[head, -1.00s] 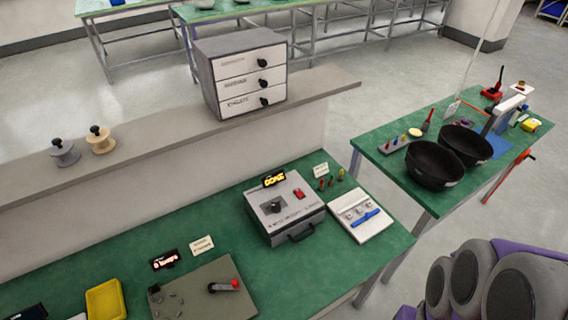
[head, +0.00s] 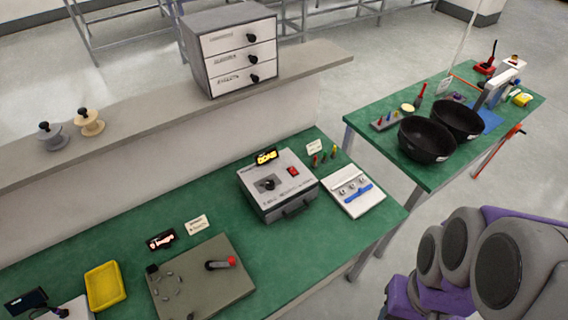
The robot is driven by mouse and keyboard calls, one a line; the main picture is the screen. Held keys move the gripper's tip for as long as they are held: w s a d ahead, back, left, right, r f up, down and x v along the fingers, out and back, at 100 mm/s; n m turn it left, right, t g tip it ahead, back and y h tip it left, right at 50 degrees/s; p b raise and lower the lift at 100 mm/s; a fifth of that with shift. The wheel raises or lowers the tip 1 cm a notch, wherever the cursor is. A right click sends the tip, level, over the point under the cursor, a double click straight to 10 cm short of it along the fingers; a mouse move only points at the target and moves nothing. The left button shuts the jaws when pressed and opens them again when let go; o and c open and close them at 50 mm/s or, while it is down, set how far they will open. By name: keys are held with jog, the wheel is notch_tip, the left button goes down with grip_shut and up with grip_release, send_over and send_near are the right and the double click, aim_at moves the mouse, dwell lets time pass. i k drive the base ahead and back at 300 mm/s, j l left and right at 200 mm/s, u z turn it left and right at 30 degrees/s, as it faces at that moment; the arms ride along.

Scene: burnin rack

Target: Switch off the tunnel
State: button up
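A grey box-shaped unit (head: 278,187) stands on the green bench, most likely the tunnel, but its front lettering is too blurred to read. It has a black knob (head: 267,184) on top, a red switch (head: 293,170) at its right rear and a dark handle in front. A small black display (head: 265,157) with yellow text, seemingly "DONE", stands behind it. I cannot tell the switch's position. My arm's grey and purple links fill the lower right; my gripper is out of view.
A white tray with a blue bar (head: 356,195) lies right of the unit. A grey plate with a red-tipped lever (head: 202,283) and a yellow tray (head: 104,286) are left. Another green table with black bowls (head: 424,139) stands right, across a gap.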

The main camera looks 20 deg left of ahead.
aim_at(292, 169)
jog(key=i+u, duration=0.15)
jog(key=u, duration=0.3)
jog(key=i+u, duration=0.15)
jog(key=u, duration=0.25)
jog(key=i+u, duration=0.1)
jog(key=u, duration=0.35)
